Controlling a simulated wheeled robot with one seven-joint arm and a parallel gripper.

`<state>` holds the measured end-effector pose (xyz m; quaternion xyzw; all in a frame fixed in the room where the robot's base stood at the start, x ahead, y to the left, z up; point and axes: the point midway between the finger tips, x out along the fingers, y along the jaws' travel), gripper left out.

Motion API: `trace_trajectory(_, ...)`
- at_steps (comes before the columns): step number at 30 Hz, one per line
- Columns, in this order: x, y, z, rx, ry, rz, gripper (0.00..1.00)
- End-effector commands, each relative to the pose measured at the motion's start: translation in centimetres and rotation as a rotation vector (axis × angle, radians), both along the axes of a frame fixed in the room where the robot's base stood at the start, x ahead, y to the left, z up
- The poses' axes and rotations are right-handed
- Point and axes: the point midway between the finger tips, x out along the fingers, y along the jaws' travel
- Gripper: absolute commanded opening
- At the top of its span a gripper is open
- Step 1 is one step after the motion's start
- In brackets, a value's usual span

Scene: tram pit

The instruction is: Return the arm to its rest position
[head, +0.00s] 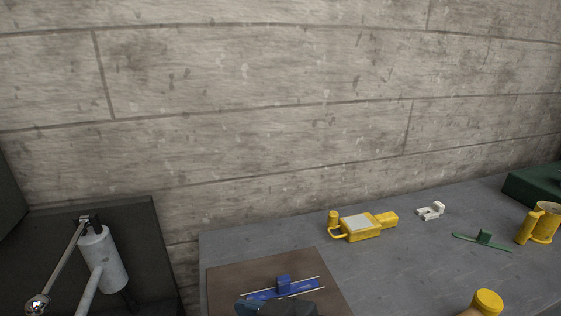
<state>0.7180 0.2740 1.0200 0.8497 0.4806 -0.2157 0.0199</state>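I cannot make out my gripper or arm for certain in the head view. A dark, rounded shape (290,309) with a bluish left end is cut off by the bottom edge, and I cannot tell what it is. It lies just in front of a blue bar with a raised block (284,286). The blue bar is on a brown mat (235,280) at the near left of the grey bench top (400,275).
On the bench are a yellow device with a pale face (360,226), a white bracket (431,211), a green bar (484,238), a yellow mug-like item (545,223), a yellow-capped item (488,301) and a green case (535,185). A grey cylinder with rods (101,258) stands left. A concrete wall is behind.

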Motion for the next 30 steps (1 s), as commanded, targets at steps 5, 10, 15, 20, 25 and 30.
trace_trajectory(5,-2.0,-2.2,-3.9,0.113,0.058,-0.248,0.54)
trace_trajectory(10,-4.8,-5.8,-7.4,0.167,0.093,-0.476,0.54)
trace_trajectory(15,-8.9,-10.3,-10.6,0.172,0.1,-0.684,0.54)
trace_trajectory(20,-13.6,-14.9,-12.7,0.138,0.074,-0.845,0.54)
trace_trajectory(25,-19.2,-19.7,-13.4,0.071,0.013,-0.965,0.54)
trace_trajectory(30,-24.5,-23.9,-12.5,-0.01,-0.076,-1.021,0.54)
